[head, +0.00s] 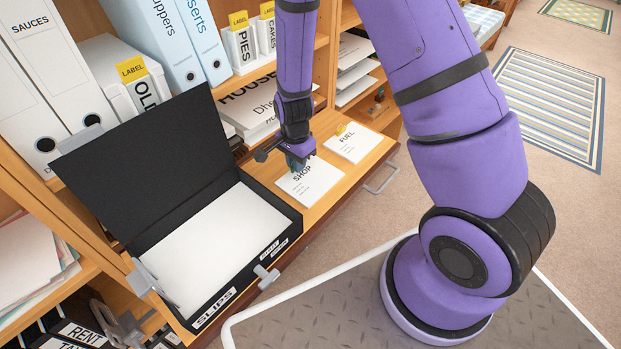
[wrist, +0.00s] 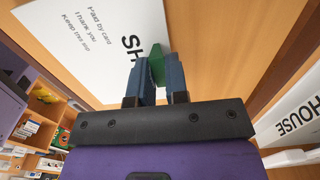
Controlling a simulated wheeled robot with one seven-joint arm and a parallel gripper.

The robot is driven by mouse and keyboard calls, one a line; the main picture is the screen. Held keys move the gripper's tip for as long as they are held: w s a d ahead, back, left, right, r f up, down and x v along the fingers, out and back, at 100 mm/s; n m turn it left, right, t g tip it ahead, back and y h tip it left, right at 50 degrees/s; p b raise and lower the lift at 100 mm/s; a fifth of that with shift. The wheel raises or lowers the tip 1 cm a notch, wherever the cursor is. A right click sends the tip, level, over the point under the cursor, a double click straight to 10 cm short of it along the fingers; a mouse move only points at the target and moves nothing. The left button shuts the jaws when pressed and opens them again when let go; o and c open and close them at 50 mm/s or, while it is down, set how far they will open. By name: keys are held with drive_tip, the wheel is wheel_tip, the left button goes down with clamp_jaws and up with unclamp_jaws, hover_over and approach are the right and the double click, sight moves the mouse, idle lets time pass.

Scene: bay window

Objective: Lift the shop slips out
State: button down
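The shop slips (head: 311,184), a white sheet or thin stack marked SHOP, lie flat on the wooden ledge, right of the open black box (head: 141,156) labelled SLIPS. They also show in the wrist view (wrist: 95,40). A green tab (wrist: 157,64) stands up by the printed heading. My gripper (head: 297,163) is low over the far edge of the slips. In the wrist view its two blue fingers (wrist: 158,80) lie against both sides of the green tab and look shut on it. The exact contact is partly hidden.
The box lid stands open; a plain white surface (head: 210,246) shows inside. White slips marked FUEL (head: 352,142) with a yellow tab lie close by on the right. Folders and a stack marked HOUSE (head: 250,105) stand behind. A drawer handle (head: 382,179) juts from the ledge front.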

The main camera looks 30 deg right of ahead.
drive_tip(key=shift+r, duration=0.85)
idle(0.4)
drive_tip(key=shift+r, duration=1.65)
